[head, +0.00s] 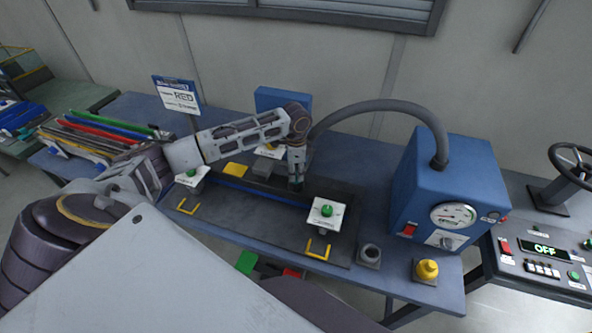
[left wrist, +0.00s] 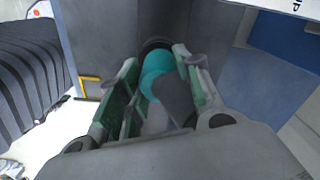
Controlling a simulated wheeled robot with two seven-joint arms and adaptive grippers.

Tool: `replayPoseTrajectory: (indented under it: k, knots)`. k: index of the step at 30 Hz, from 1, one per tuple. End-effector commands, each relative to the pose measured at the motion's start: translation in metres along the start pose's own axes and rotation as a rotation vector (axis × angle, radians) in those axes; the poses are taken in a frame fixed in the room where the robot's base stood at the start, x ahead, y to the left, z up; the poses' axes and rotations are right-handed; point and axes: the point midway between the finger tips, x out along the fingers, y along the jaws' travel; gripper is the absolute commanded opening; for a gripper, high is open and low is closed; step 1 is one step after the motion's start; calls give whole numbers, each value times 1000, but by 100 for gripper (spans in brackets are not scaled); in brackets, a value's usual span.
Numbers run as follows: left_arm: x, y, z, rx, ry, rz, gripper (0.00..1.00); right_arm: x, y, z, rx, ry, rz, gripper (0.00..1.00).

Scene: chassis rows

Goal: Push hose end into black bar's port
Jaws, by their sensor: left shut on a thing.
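My left gripper (head: 296,184) points down over the right part of the dark fixture tray (head: 260,225). It is shut on the hose end, which shows teal in the left wrist view (left wrist: 155,68) between the green-sided fingers. A dark round rim (left wrist: 153,44) shows just beyond the teal end; I cannot tell whether the end is inside it. The grey hose (head: 385,106) arcs from the blue machine to the gripper. A long bar in the fixture shows a blue face (head: 255,189); its port is hidden behind the gripper. My right gripper is not in view.
The blue machine (head: 440,185) with a gauge stands right. Clamps with green knobs (head: 327,211) flank the bar. A grey ring (head: 370,253) and yellow button (head: 427,269) sit at the front right.

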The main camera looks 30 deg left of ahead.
Motion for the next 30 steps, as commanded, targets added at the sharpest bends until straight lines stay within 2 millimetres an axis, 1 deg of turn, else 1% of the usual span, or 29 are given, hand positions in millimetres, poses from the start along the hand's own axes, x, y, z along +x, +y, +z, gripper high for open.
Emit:
replayPoseTrajectory:
  k: [14, 15, 20, 30]
  knots:
    - [4, 0, 0, 1, 0, 1, 7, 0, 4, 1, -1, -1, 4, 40]
    - [4, 1, 0, 1, -1, 1, 38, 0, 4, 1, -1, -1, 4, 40]
    - [4, 0, 0, 0, 0, 1, 59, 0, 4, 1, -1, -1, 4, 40]
    - [3, 0, 0, 0, -1, 0, 59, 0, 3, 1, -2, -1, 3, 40]
